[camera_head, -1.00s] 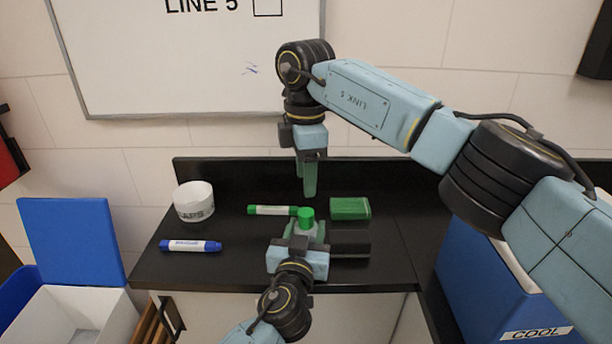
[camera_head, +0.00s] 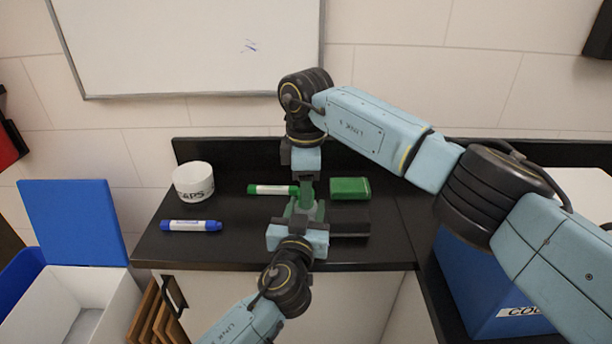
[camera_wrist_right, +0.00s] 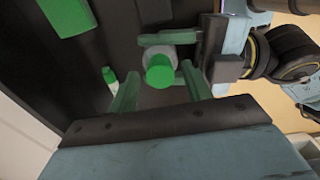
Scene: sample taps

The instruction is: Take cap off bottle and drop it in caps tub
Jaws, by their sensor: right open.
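The bottle (camera_wrist_right: 182,52) has a pale body and a green cap (camera_wrist_right: 159,72), seen from above in the right wrist view. My left gripper (camera_head: 304,210) has its green fingers on either side of the bottle body and appears to hold it upright at the counter's front. My right gripper (camera_head: 307,192) points down from above, open, with its fingers around the cap's level; in the right wrist view (camera_wrist_right: 160,90) the cap lies between the spread fingers. In the head view the right fingers mostly hide the cap. The white caps tub (camera_head: 193,184) stands at the counter's left.
A green marker (camera_head: 268,189) and a blue marker (camera_head: 190,225) lie on the black counter (camera_head: 235,240). A green block (camera_head: 350,188) lies to the right. A blue cool box (camera_head: 480,285) stands at right. The counter between tub and bottle has free room.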

